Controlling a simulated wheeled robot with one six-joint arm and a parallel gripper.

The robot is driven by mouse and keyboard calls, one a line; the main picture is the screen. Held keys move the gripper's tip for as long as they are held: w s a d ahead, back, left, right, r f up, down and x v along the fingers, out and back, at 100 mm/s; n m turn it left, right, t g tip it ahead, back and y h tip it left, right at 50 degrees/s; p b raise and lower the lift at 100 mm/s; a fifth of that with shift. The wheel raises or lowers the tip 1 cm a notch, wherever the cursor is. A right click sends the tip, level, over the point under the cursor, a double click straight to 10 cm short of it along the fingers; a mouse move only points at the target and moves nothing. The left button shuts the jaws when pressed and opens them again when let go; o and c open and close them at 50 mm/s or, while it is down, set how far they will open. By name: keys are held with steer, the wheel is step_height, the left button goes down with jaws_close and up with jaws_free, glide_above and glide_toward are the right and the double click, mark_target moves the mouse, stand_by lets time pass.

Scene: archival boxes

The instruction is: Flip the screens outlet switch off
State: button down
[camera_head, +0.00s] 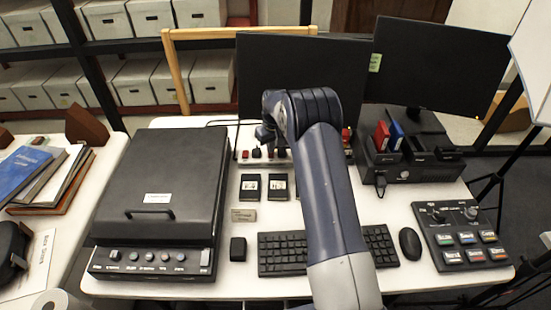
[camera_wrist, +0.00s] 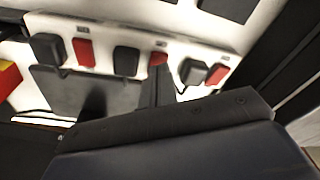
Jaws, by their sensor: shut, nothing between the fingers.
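A white outlet strip (camera_head: 284,155) lies at the back of the desk, partly hidden behind my arm in the head view. In the wrist view the strip (camera_wrist: 105,43) carries red rocker switches alternating with black plugs. One red switch (camera_wrist: 84,52) is at left, a middle one (camera_wrist: 157,58) lies right at my fingertips, and another (camera_wrist: 217,73) is at right. The small labels are too blurred to read, so I cannot tell which is the screens switch. My gripper (camera_wrist: 158,78) is shut and empty; whether it touches the middle switch is unclear.
Two dark monitors (camera_head: 300,75) (camera_head: 440,70) stand behind the strip. A black scanner case (camera_head: 160,190) is at left, a keyboard (camera_head: 283,254) in front, a mouse (camera_head: 410,243) and a button panel (camera_head: 463,235) at right. Black plugs (camera_wrist: 126,60) (camera_wrist: 193,72) flank the middle switch.

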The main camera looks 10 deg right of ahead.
steer(key=shift+f+b, duration=0.55)
steer(key=shift+f, duration=0.3)
stand_by(0.3)
steer(key=shift+r+p, duration=1.8)
steer(key=shift+r, duration=1.75)
steer(key=shift+f, duration=0.15)
step_height(320, 180, down, 7)
steer(key=b, duration=0.3)
steer(key=shift+b, duration=0.35)
steer(key=shift+r, duration=0.2)
